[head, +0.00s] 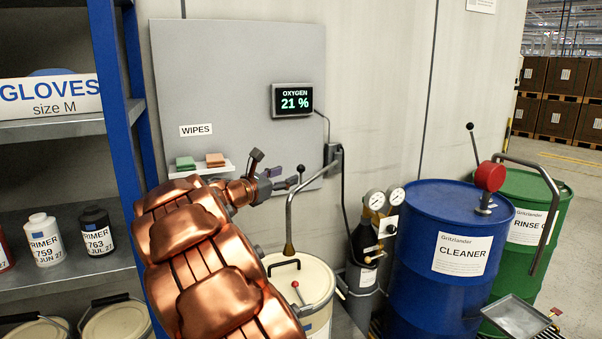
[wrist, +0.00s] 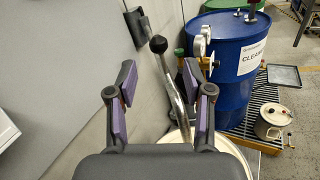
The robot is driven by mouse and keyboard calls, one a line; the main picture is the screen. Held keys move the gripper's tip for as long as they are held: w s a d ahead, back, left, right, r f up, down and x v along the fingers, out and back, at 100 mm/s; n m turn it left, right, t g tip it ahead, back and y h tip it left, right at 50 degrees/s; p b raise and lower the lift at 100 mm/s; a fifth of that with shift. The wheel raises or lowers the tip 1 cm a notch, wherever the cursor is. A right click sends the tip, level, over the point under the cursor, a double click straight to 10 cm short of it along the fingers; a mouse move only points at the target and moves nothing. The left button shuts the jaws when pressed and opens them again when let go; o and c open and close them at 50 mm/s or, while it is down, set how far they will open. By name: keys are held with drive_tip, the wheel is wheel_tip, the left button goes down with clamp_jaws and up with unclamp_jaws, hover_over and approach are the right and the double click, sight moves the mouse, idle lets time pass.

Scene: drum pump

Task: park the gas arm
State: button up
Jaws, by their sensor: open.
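The gas arm (head: 291,212) is a bent grey metal tube with a black ball knob. It runs from a bracket (head: 333,156) on the wall down to a brass-coloured end over the cream drum (head: 318,276). In the wrist view the gas arm (wrist: 176,92) rises between and beyond my fingers, with its knob (wrist: 158,44) ahead of the fingertips. My gripper (head: 283,178) is open, its purple pads apart, close to the knob. In the wrist view my gripper (wrist: 160,82) has nothing clamped between its pads. Contact with the tube cannot be told.
An oxygen display (head: 293,99) reads 21 % on the wall panel. A shelf with wipes (head: 202,169) sits behind my arm. A gas bottle with gauges (head: 375,201), the blue cleaner drum (head: 447,215) and a green rinse drum (head: 541,195) stand to the right. A blue-post rack (head: 110,60) is left.

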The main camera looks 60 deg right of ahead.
sight(298, 170)
drive_tip(key=shift+s+d+p, duration=0.2)
drive_tip(key=shift+d+p, duration=0.1)
drive_tip(key=shift+d, duration=1.65)
drive_tip(key=shift+s+d+p, duration=0.15)
drive_tip(key=shift+d+p, duration=0.1)
drive_tip(key=shift+d, duration=1.7)
clamp_jaws()
